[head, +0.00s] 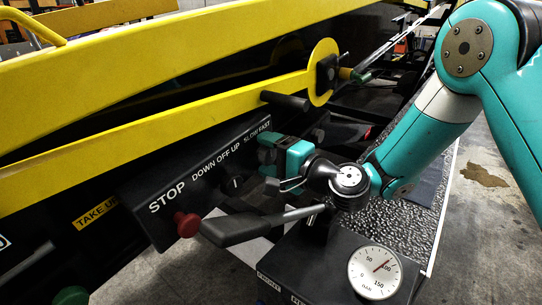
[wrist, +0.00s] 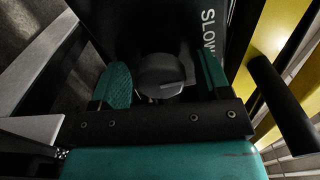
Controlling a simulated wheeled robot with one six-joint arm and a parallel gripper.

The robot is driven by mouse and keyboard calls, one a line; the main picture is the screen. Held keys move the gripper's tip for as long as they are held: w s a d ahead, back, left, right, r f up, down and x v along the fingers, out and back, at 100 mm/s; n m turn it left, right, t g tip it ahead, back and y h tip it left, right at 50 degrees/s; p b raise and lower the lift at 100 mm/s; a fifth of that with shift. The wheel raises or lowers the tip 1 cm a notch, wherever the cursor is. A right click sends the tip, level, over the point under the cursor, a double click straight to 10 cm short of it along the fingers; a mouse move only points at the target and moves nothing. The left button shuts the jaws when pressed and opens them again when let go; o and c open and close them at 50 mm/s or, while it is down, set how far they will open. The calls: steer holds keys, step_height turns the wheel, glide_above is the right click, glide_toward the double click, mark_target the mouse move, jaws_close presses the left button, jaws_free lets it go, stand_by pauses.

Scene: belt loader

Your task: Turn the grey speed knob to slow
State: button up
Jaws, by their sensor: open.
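The grey speed knob (wrist: 160,75) shows in the wrist view as a round disc with a pointer ridge. It sits between the two teal fingers of my gripper (wrist: 163,82), which are open, one to each side with a gap. The label SLOW (wrist: 208,30) is to the right of the knob. In the head view my gripper (head: 272,157) is at the control panel (head: 150,185), below the SLOW FAST lettering (head: 258,132). The knob is hidden there behind my gripper.
A red stop button (head: 187,224) and a DOWN OFF UP knob (head: 235,183) sit left of my gripper. A grey lever (head: 245,227) and a dial gauge (head: 375,272) are in front. A yellow rail (head: 170,130) runs above, and a black bar (wrist: 283,103) juts in at right.

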steer(key=b+v, duration=1.4)
steer(key=v, duration=0.3)
steer(key=shift+s+d, duration=0.1)
steer(key=shift+d, duration=0.05)
steer(key=s+a+n+g+p, duration=0.4)
steer(key=s+n+g, duration=0.1)
steer(key=n, duration=0.1)
steer(key=s+d+n+g+h+p, duration=0.3)
steer(key=s+n+h, duration=0.1)
steer(key=s+h, duration=0.1)
steer(key=s+d+n+g+h+p, duration=0.2)
steer(key=s+n+g+h+p, duration=0.1)
steer(key=s, duration=0.5)
steer(key=shift+d+n+h+p, duration=0.4)
steer(key=shift+n+h, duration=0.3)
steer(key=shift+h, duration=0.3)
